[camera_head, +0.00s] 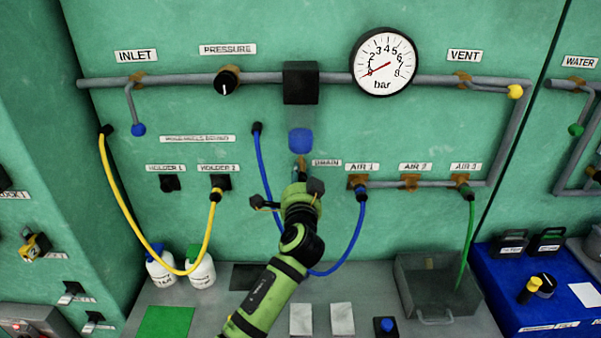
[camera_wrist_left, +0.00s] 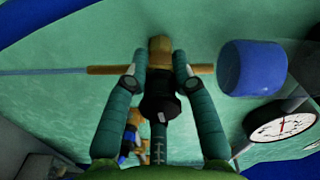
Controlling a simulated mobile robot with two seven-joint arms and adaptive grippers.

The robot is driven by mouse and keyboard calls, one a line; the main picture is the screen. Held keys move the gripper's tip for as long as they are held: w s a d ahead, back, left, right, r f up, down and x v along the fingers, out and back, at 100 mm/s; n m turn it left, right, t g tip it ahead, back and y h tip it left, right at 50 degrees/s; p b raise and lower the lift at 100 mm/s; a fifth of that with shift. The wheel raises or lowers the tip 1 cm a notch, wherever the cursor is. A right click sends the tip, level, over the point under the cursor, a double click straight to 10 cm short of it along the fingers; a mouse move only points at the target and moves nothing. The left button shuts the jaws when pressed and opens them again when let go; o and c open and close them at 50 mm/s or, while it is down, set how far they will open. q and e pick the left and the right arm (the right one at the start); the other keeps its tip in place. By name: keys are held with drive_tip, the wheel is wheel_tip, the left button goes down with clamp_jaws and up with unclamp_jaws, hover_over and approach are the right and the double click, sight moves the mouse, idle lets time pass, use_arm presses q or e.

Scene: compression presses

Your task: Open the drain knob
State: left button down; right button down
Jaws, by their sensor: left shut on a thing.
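The black drain knob (camera_wrist_left: 158,106) shows in the left wrist view on a brass fitting (camera_wrist_left: 160,50). My left gripper (camera_wrist_left: 159,84) is shut on the knob, with one finger on each side of it. In the head view my left gripper (camera_head: 300,172) is on the wall just under the blue bowl (camera_head: 300,140), left of the DRAIN label (camera_head: 327,162). The gripper and arm hide the knob there. The blue bowl also shows in the wrist view (camera_wrist_left: 250,68). My right gripper is in neither view.
A gauge (camera_head: 384,62) and a black pressure knob (camera_head: 227,80) are on the pipe above. A blue hose (camera_head: 347,246) loops behind my arm to AIR 1. A yellow hose (camera_head: 187,271) hangs left. A grey bin (camera_head: 432,287) stands on the bench at right.

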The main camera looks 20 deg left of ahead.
use_arm(q)
drive_tip(key=shift+r+m+p, duration=0.3)
drive_tip(key=shift+r+m, duration=0.1)
drive_tip(key=shift+m, duration=0.5)
drive_tip(key=c, duration=1)
unclamp_jaws()
drive_tip(key=shift+d+f, duration=0.15)
drive_tip(key=shift+f, duration=0.05)
drive_tip(key=shift+f, duration=0.1)
drive_tip(key=shift+s+f, duration=0.1)
drive_tip(key=shift+s, duration=0.2)
drive_tip(key=v, duration=1.1)
drive_tip(key=shift+s, duration=0.15)
